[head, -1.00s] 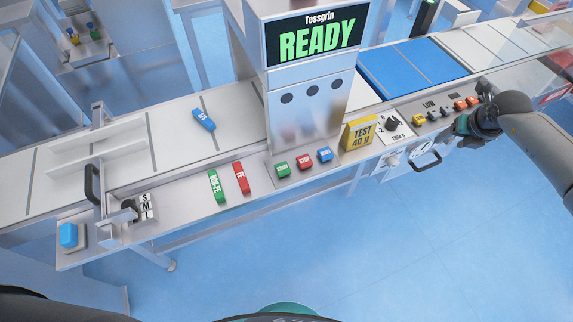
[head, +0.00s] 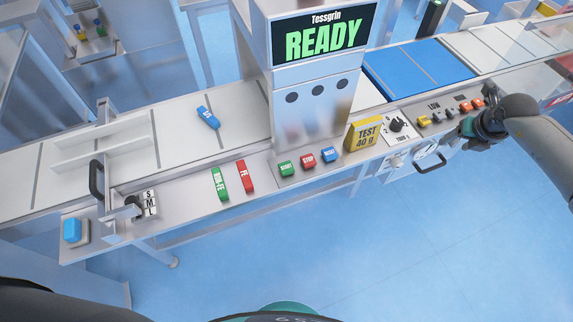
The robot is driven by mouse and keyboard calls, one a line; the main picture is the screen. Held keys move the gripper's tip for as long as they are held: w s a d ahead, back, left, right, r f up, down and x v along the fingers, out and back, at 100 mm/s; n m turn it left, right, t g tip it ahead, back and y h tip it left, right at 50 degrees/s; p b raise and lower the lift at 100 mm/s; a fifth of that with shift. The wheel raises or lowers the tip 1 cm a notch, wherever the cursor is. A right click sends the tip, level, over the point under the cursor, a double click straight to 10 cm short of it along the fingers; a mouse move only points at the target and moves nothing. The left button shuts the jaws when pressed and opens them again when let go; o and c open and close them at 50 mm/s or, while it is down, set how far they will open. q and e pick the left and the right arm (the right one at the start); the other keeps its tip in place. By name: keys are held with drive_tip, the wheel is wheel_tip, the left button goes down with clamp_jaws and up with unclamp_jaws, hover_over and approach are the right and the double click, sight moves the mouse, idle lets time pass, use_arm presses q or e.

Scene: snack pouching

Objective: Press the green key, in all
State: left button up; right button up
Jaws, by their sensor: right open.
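The green START key (head: 287,168) sits on the metal panel below the machine's READY screen (head: 325,36), left of a red STOP key (head: 308,160) and a blue key (head: 330,154). Nothing touches the green key. My right gripper (head: 467,127) is at the right, near the front edge of the machine beside the orange keys, well apart from the green key. It is open; its fingers are small and partly unclear. My left gripper is out of view.
A green NON-FE bar (head: 219,184) and a red FE bar (head: 245,177) lie left of the keys. A blue SS piece (head: 208,118) lies on the belt. A yellow TEST 40 g block (head: 364,135) stands right of the keys. The front floor is clear.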

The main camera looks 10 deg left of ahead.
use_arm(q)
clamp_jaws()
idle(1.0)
